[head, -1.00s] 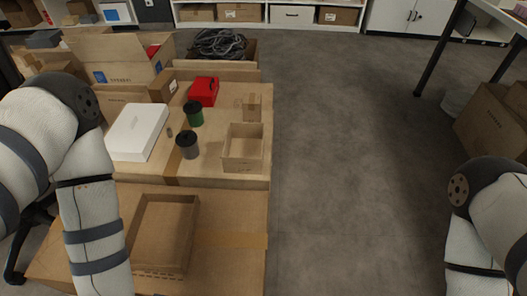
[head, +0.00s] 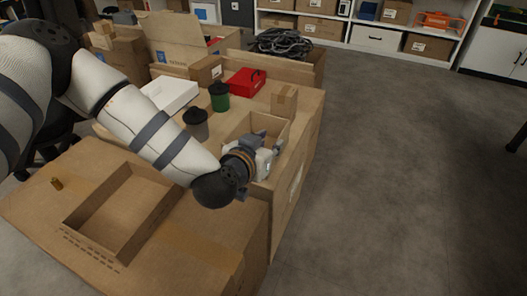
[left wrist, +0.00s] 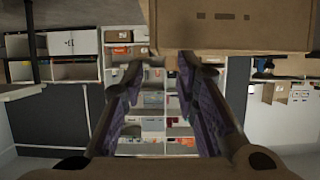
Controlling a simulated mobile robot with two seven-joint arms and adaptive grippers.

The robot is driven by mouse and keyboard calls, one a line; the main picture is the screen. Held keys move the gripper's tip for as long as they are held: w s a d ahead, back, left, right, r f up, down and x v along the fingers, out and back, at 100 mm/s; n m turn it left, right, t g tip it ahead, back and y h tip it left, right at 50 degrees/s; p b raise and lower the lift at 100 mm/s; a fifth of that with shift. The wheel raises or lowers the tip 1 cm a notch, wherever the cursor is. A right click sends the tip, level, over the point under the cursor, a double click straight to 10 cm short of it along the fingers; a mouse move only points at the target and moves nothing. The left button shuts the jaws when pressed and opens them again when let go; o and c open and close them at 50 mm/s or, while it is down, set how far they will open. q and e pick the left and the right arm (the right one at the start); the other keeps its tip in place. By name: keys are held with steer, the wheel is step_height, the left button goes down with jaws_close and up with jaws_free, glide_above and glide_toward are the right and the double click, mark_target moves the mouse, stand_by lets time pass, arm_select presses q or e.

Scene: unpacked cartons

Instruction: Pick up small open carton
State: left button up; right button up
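The small open carton (head: 268,123) stands upright near the right edge of a large closed carton, partly hidden behind my left gripper (head: 268,143). My left gripper is at the carton's near right side; I cannot tell from the head view whether it touches. In the left wrist view the two purple-padded fingers of the left gripper (left wrist: 163,95) are spread apart with only distant shelves between them. A brown carton surface (left wrist: 235,30) with printed marks fills the upper right there; I cannot tell which carton it is. My right gripper is out of view.
A small closed carton (head: 285,101) stands just behind the open one. A grey canister (head: 196,125), a green canister (head: 219,98), a red case (head: 246,82) and a white box (head: 170,94) share the top. A shallow open carton (head: 122,209) lies nearer. Floor is clear on the right.

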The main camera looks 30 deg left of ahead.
mark_target(281, 135)
arm_select(q)
steer(key=b+x, duration=0.1)
steer(key=x, duration=0.1)
steer(key=b+x, duration=0.1)
steer(key=x, duration=0.2)
steer(key=b+x, duration=0.1)
steer(key=x, duration=0.1)
steer(key=shift+d+f, duration=0.25)
steer(key=shift+f, duration=0.1)
steer(key=shift+w, duration=0.4)
steer(key=shift+r, duration=0.15)
jaws_close()
